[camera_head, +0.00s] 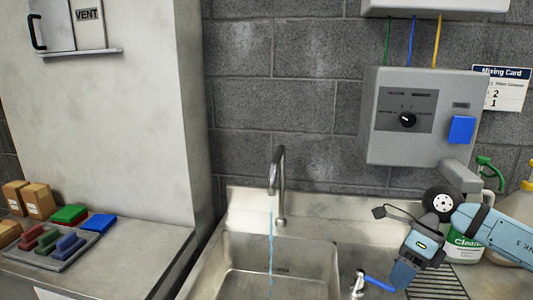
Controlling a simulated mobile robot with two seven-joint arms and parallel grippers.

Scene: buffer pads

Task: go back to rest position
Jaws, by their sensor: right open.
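My right arm comes in from the right, over the drainboard right of the sink (330,251). Its gripper (402,274) points down and to the left, close to a blue lever (379,284) on a small metal fitting (358,283) beside the basin. The gripper is open; I cannot tell whether it touches the lever. A thin blue stream runs from the curved faucet (277,170) into the basin. My left gripper is out of view. On the left counter, a grey tray (78,255) holds red, green and blue pads.
Green (68,214) and blue (99,223) pads lie behind the tray, near cardboard boxes (38,199). A grey dispenser (420,117) with a knob and blue button hangs on the wall. Bottles, including a green-labelled cleaner (463,245), stand behind my right arm.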

